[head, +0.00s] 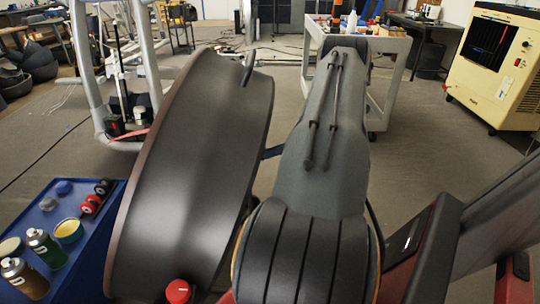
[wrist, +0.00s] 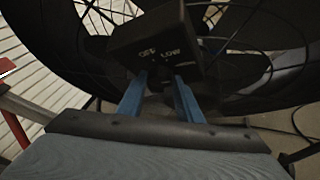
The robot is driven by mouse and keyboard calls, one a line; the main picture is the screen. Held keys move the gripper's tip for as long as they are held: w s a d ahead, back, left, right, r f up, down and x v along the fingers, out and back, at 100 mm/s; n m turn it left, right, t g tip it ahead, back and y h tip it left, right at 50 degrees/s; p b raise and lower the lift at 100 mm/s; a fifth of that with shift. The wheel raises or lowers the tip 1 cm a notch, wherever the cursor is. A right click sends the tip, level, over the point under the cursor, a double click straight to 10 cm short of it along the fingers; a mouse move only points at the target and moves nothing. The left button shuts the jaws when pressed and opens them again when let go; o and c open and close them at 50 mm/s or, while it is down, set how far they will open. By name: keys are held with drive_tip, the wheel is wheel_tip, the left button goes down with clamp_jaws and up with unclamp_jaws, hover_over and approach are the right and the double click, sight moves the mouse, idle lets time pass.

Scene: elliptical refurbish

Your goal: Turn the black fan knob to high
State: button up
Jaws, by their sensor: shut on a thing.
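The fan's control box (wrist: 155,35) is a dark box in the wrist view, with white "OFF" and "LOW" lettering on its face; other marks are too blurred to read. My gripper (wrist: 160,78) reaches up to the box with its two blue fingers. The fingers are closed around the black fan knob, which is mostly lost in the dark gap between the tips. The knob's pointing direction cannot be made out. In the head view the fan's large dark drum housing (head: 200,130) stands left of my arm. The knob and gripper are hidden there.
A blue cart (head: 75,195) with spray cans and tins is at the lower left. A pale metal frame (head: 85,60) stands behind it. A grey cart (head: 385,45) is behind my arm, and a cream cooler (head: 500,65) stands back right. Carpet between them is open.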

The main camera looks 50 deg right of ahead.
idle(0.4)
drive_tip(key=o, duration=1)
drive_tip(key=shift+o, duration=0.2)
drive_tip(key=shift+d, duration=0.1)
drive_tip(key=b+v, duration=0.1)
drive_tip(key=v, duration=0.6)
drive_tip(key=shift+s+d, duration=0.15)
drive_tip(key=shift+d, duration=0.15)
